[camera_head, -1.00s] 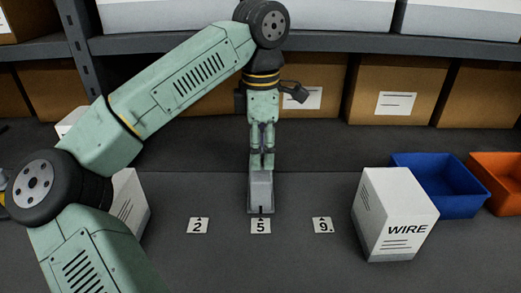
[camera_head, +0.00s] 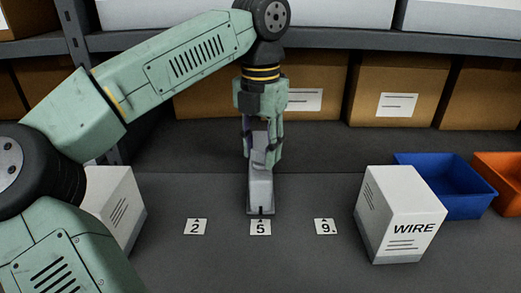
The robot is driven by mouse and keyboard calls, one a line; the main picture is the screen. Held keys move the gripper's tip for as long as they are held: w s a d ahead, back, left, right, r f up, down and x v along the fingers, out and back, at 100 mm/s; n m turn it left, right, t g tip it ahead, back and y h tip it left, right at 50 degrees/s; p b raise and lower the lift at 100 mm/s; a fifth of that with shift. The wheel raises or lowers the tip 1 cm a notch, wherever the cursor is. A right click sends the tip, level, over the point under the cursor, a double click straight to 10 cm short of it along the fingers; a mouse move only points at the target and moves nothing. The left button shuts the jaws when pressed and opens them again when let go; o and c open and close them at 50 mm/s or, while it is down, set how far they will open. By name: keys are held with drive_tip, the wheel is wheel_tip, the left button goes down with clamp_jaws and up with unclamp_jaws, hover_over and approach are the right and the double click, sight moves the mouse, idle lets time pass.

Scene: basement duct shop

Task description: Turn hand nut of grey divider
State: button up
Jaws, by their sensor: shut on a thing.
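The grey divider (camera_head: 261,191) stands on the dark bench in the middle of the head view, its front end at the card marked 5 (camera_head: 261,228). My gripper (camera_head: 262,157) points down over the rear part of the divider, with a finger on each side. It is shut on the upper rear part, where the hand nut would be. The nut itself is hidden or too small to make out between the fingers.
Cards marked 2 (camera_head: 196,227) and 9 (camera_head: 325,227) lie either side. A white WIRE box (camera_head: 398,215) and a blue bin (camera_head: 445,185) stand right, an orange bin (camera_head: 497,181) beyond. Another white box (camera_head: 117,209) stands left, partly behind my arm. Cardboard boxes (camera_head: 399,90) line the back.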

sight(260, 151)
drive_tip(key=n+b, duration=0.1)
drive_tip(key=n, duration=0.5)
drive_tip(key=shift+n, duration=0.3)
idle(0.4)
drive_tip(key=o, duration=1.1)
drive_tip(key=shift+o, duration=0.2)
drive_tip(key=shift+r, duration=0.1)
wheel_tip(260, 151, up, 7)
drive_tip(key=shift+r, duration=0.15)
